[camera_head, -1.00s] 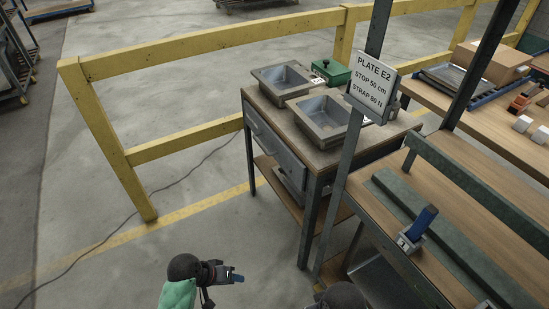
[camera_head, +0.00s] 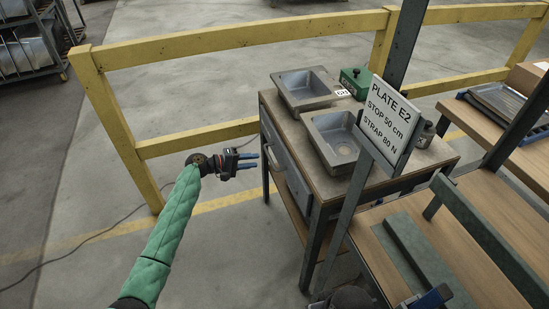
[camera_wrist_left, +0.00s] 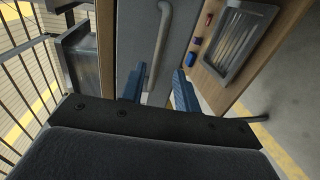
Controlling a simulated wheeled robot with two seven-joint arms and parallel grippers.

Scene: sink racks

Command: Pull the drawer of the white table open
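The table with the drawer has a brown top and grey metal frame (camera_head: 312,192), rather than looking white. Its grey drawer front (camera_head: 292,172) faces left and looks flush with the frame. A bar handle (camera_head: 274,154) sits on it; the handle (camera_wrist_left: 160,45) also shows in the left wrist view, running lengthwise ahead of the fingers. My left gripper (camera_head: 256,161) is open and empty, just left of the handle in the head view. In the left wrist view the two blue fingers (camera_wrist_left: 157,90) are spread, with the handle's near end between them; contact cannot be told.
Two metal basins (camera_head: 307,88) and a green box (camera_head: 355,82) stand on the table top. A yellow rail (camera_head: 240,34) runs behind.

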